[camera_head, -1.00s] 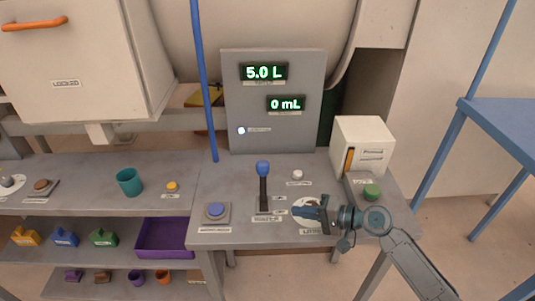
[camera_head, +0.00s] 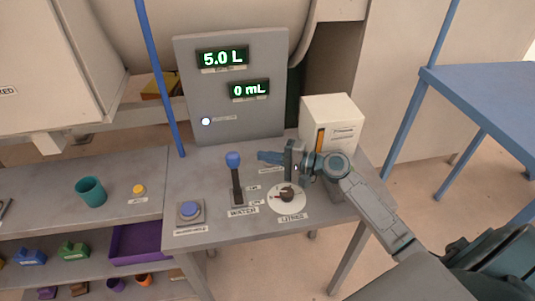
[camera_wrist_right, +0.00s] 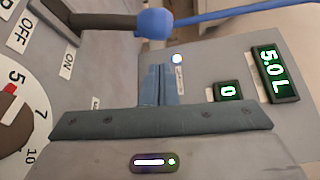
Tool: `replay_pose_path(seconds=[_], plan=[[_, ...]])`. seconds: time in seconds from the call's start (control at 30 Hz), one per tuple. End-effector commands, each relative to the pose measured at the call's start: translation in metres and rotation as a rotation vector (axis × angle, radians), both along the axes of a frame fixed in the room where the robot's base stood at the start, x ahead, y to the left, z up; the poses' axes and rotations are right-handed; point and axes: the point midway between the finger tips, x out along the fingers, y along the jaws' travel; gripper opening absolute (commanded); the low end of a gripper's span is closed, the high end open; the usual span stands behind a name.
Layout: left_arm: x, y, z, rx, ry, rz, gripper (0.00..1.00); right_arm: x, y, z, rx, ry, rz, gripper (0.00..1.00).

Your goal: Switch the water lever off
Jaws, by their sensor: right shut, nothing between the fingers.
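The water lever has a blue ball knob (camera_head: 233,159) on a dark shaft (camera_head: 237,184). It rises from a base slot on the grey bench, with ON and OFF labels beside it and a WATER label in front. I cannot tell for certain which way it leans. My right gripper (camera_head: 265,157) is shut and empty, just right of the knob and apart from it. In the right wrist view the closed fingers (camera_wrist_right: 160,85) point toward the panel, and the knob (camera_wrist_right: 153,22) shows at the top edge. My left gripper is not in view.
A round litres dial (camera_head: 287,198) lies right of the lever. A blue button (camera_head: 190,210) sits to its left. A grey panel (camera_head: 230,125) behind reads 5.0 L and 0 mL. A white box (camera_head: 330,115) stands behind my right gripper. A blue pole (camera_head: 160,80) rises left.

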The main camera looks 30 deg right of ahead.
Motion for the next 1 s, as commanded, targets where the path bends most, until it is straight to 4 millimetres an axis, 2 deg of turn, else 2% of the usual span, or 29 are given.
replay_pose_path(seconds=[0.03,0.17,0.5,1.0], plan=[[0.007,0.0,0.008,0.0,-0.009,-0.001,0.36,0.007,0.006,0.004,0.006,-0.002,-0.001,0.0],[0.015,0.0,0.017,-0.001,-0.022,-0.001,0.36,0.021,0.021,0.002,0.006,-0.002,0.001,0.0],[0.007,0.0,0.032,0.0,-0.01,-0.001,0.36,0.051,0.049,-0.005,0.001,0.0,-0.001,0.0],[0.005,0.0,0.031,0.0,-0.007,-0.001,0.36,0.054,0.053,-0.007,-0.001,-0.002,0.0,0.0]])
